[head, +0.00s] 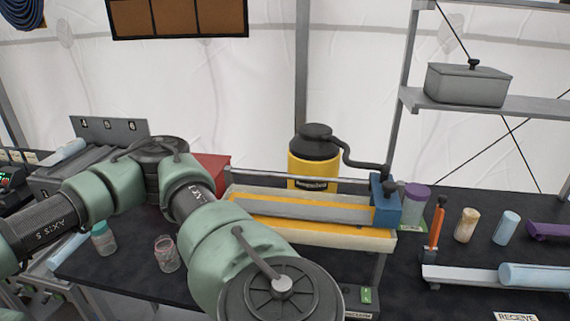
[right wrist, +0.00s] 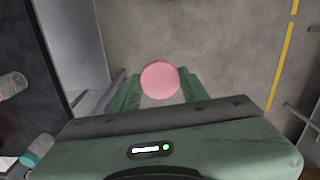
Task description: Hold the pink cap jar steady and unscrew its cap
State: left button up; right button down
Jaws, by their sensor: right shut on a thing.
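A round pink cap (right wrist: 160,79) sits between the green fingers of my right gripper (right wrist: 160,90) in the right wrist view. The gripper is shut on it, with grey floor behind. I cannot tell whether a jar body is under the cap. In the head view a clear glass jar with a reddish tint (head: 166,254) stands on the dark table, no lid clearly visible on it. My left gripper does not show. A large green arm of mine fills the middle of the head view and hides part of the table.
A teal-capped jar (head: 103,238) stands left of the clear jar. A purple-lidded jar (head: 415,203), an amber jar (head: 466,225) and blue cylinders (head: 507,228) stand at the right.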

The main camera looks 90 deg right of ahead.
aim_at(166, 251)
jog(key=z, duration=0.45)
jog(key=k+l+z, duration=0.1)
jog(key=z, duration=0.3)
jog(key=l+z, duration=0.1)
jog(key=z, duration=0.8)
jog(key=l+z, duration=0.2)
jog(key=z, duration=0.2)
jog(key=l+z, duration=0.1)
jog(key=z, duration=0.35)
jog(key=k+l, duration=0.05)
